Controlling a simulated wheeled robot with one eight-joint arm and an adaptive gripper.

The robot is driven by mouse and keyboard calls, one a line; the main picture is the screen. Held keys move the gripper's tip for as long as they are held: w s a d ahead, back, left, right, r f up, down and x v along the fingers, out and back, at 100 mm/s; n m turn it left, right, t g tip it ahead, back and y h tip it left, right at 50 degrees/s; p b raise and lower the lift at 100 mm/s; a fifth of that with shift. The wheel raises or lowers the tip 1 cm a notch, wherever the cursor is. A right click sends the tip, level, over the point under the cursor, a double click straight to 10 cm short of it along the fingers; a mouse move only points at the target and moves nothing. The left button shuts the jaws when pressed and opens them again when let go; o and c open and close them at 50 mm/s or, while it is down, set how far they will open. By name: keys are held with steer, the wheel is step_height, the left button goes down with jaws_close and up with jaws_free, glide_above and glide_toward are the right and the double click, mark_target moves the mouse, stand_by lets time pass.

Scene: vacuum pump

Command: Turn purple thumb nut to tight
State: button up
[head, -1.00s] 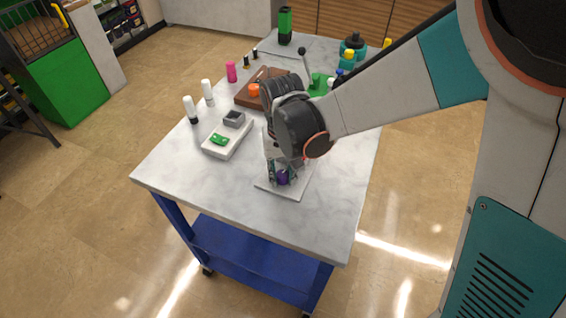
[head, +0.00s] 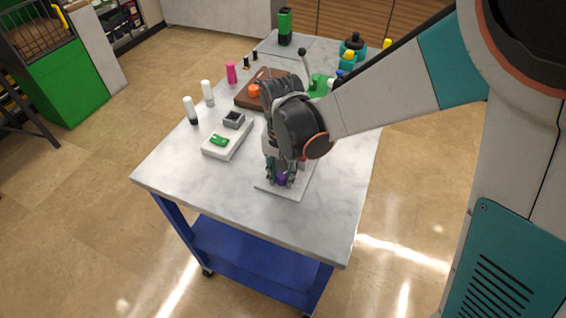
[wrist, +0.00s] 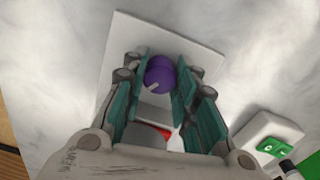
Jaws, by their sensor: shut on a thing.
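The purple thumb nut (wrist: 160,75) sits between the two teal fingers of my gripper (wrist: 159,82) in the wrist view, with a pale mark on its lower left side. My gripper is shut on the nut. In the head view the nut (head: 282,180) shows as a small purple patch between my fingertips (head: 282,176), low over a pale plate (head: 302,188). A grey block with a red part (wrist: 158,130) lies beyond the nut, partly hidden by the gripper.
A white tray (head: 217,150) with a green piece stands left of the gripper. The table's front (head: 240,215) is clear.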

steer(key=shift+s, duration=0.1)
steer(key=o, duration=1.1)
